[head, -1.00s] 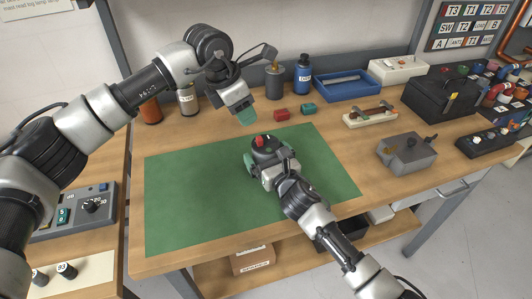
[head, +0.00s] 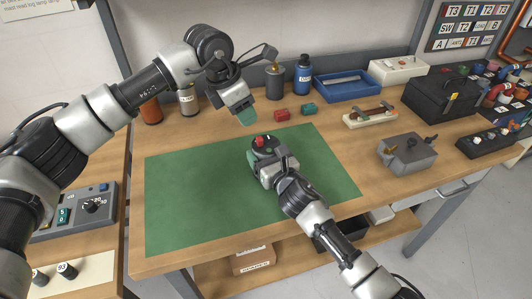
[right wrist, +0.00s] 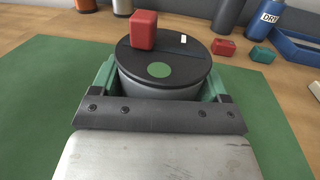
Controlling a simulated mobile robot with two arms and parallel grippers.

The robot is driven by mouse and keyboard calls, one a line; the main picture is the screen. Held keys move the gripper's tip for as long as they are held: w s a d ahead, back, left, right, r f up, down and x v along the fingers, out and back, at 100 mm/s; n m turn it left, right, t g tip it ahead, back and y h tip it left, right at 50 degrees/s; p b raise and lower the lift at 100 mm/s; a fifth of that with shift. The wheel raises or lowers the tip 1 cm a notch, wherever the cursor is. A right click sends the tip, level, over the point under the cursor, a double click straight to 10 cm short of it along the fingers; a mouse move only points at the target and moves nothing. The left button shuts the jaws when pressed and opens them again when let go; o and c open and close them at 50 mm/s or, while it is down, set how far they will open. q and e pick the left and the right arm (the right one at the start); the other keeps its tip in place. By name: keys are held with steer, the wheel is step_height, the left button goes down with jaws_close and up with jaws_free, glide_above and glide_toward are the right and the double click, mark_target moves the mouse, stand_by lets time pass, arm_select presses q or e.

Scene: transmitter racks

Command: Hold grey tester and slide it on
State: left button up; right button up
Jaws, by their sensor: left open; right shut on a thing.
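A round grey device with a black top, a red knob and a green dot (head: 264,143) stands upright on the green mat (head: 200,190). In the right wrist view the device (right wrist: 165,65) sits between the green finger pads. My right gripper (head: 266,160) is shut on its sides. My left gripper (head: 243,115) is open and empty, above the mat's back edge and apart from the device. A grey box with a dark knob on top (head: 407,150) stands on the bench to the right, and no gripper touches it. I cannot tell which grey device is the tester.
Small red (head: 282,115) and green (head: 308,109) blocks lie behind the mat. A blue tray (head: 346,85), a blue bottle (head: 303,75) and a black case (head: 441,95) stand further back. The mat's left half is clear.

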arm_select(q)
steer(key=shift+f, duration=0.2)
steer(key=c, duration=0.4)
steer(key=shift+s+a+f+n+g+h, duration=0.15)
steer(key=shift+s+f+n+g+h, duration=0.1)
steer(key=shift+f+n+h, duration=0.35)
steer(key=shift+s+a+f+n+g+h, duration=0.15)
steer(key=shift+s+f+n+h, duration=0.1)
steer(key=shift+f+n+h, duration=0.3)
jaws_close()
steer(key=s+a+f+n+t+h, duration=0.1)
steer(key=a+f+n+h, duration=0.1)
steer(key=a+n+h, duration=0.2)
steer(key=s+a+f+n+t+h, duration=0.1)
steer(key=a+n+h, duration=0.3)
steer(key=a+n, duration=0.4)
steer(key=shift+s+f+n+t, duration=0.3)
steer(key=shift+f+n+t, duration=0.15)
steer(key=shift+n+t, duration=0.5)
